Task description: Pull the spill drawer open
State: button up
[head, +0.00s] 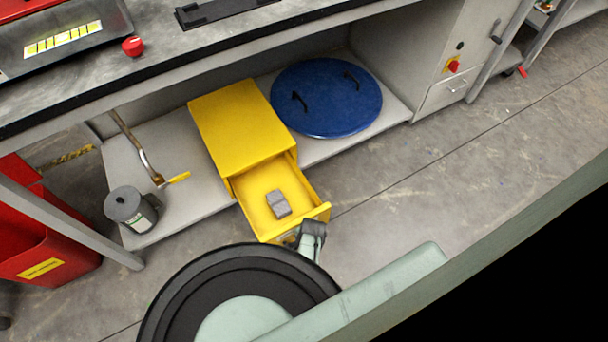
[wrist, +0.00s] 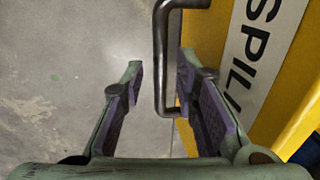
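The yellow spill drawer (head: 265,181) stands partly out of its yellow cabinet (head: 238,125) on the low shelf, with small grey blocks (head: 278,204) inside. In the wrist view the drawer front (wrist: 229,55) bears a white label reading "SPILL". Its dark metal bar handle (wrist: 161,45) runs between the two fingers of my gripper (wrist: 160,68). The fingers are open, with a clear gap between the left finger and the bar. The right finger is close to the bar; I cannot tell if it touches. In the head view my gripper (head: 312,238) is at the drawer front, partly hidden by my arm.
A blue round lid (head: 326,97) lies right of the cabinet. A grey can (head: 129,209) and a yellow-handled lever (head: 150,170) are to the left, with a red bin (head: 50,240) beyond. The bench top (head: 200,45) overhangs the shelf. Floor (head: 430,175) in front is clear.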

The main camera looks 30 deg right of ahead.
dwell(0.3)
notch_tip(320, 180, up, 12)
jog(key=s, duration=0.2)
jog(key=shift+s, duration=0.2)
jog(key=shift+f, duration=0.1)
dwell(0.4)
jog(key=shift+s, duration=0.1)
